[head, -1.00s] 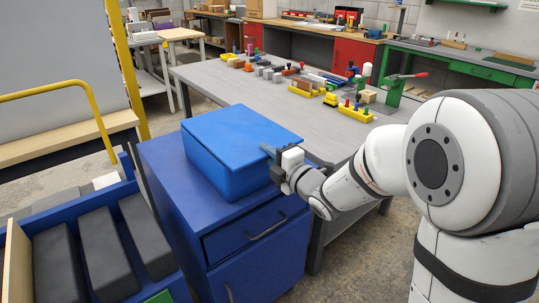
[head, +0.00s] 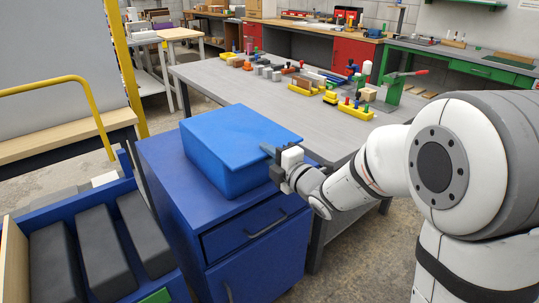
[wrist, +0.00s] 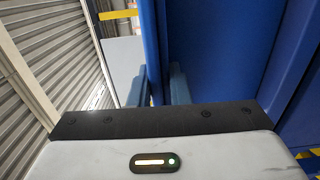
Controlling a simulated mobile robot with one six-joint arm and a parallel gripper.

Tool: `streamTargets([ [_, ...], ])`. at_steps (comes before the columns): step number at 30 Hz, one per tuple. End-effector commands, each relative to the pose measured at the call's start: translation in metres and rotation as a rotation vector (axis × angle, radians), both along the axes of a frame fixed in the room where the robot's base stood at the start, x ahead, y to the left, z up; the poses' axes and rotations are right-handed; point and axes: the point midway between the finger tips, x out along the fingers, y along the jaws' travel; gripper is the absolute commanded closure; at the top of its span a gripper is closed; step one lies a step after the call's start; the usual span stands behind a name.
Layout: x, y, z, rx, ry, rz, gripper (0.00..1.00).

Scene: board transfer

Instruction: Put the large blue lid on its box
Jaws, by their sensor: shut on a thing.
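The large blue lid (head: 238,134) lies flat over the top of the blue box (head: 228,178), which stands on the blue cabinet. The lid's right corner sticks out past the box wall. My gripper (head: 270,150) is at this right corner, shut on the lid's edge. In the wrist view the fingers (wrist: 158,90) close on the lid's edge (wrist: 156,40), and the blue box wall (wrist: 225,45) fills the area to the right. Whether the lid is fully seated on the far side is hidden.
The blue cabinet (head: 253,216) has a drawer with a dark handle. A blue bin (head: 75,215) with dark grey blocks stands at left. A grey table (head: 215,80) behind holds several small parts and yellow trays. A yellow rail (head: 60,88) stands at far left.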

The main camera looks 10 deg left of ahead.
Motion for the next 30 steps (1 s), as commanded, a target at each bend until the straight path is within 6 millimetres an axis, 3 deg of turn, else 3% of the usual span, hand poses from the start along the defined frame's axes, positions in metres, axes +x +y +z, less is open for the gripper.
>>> streamTargets([
  [3, 0.0, 0.0, -0.001, 0.001, -0.001, 0.0, 1.0],
  [4, 0.0, 0.0, -0.001, 0.001, -0.001, 0.001, 0.82],
  [13, 0.0, 0.0, -0.001, 0.0, 0.0, 0.001, 0.58],
  [22, -0.003, -0.004, -0.001, -0.001, 0.001, 0.0, 0.58],
  [30, -0.032, -0.037, -0.001, -0.001, -0.001, -0.002, 0.58],
])
